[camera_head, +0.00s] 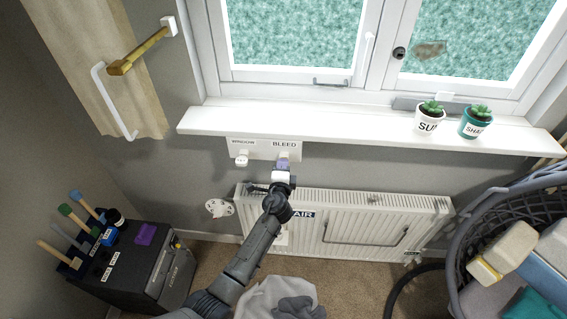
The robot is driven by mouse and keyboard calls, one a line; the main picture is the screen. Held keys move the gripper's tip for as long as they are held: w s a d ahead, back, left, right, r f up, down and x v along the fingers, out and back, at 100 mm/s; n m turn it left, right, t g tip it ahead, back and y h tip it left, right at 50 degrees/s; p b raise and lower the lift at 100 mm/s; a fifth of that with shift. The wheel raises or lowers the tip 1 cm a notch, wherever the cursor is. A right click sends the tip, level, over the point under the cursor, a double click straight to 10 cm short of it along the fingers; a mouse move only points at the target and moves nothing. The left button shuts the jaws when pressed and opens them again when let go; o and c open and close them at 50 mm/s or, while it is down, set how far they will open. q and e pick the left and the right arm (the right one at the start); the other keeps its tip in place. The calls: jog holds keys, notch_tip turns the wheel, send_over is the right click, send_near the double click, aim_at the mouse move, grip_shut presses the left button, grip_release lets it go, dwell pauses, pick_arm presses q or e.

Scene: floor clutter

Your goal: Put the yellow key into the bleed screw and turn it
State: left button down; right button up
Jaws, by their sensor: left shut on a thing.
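A white key board (265,150) under the window sill carries the labels WINDOW and BLEED. A small pale lavender piece (284,159) hangs below the BLEED label. My left gripper (282,176) is up at this piece and shut on it, as far as the small picture shows; the gripper hides its lower part. I cannot make out any yellow on it. A white tagged piece (241,161) hangs under WINDOW. The white radiator (340,205) with an AIR label stands below, partly behind my left arm. I cannot make out the bleed screw. My right gripper is not in view.
The sill (350,125) juts out above my gripper, with two potted plants at its right. A black box (135,265) with tools stands at lower left. A grey basket (463,235) fills the right. A white bag (255,298) with grey cloth lies on the carpet.

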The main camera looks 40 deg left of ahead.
pick_arm(q)
jog(key=shift+s+d, duration=0.3)
jog(key=shift+s, duration=0.2)
dwell(0.3)
jog(key=shift+s+d, duration=0.1)
jog(key=shift+p+v, duration=0.45)
jog(key=shift+v, duration=1)
jog(key=shift+f, duration=0.1)
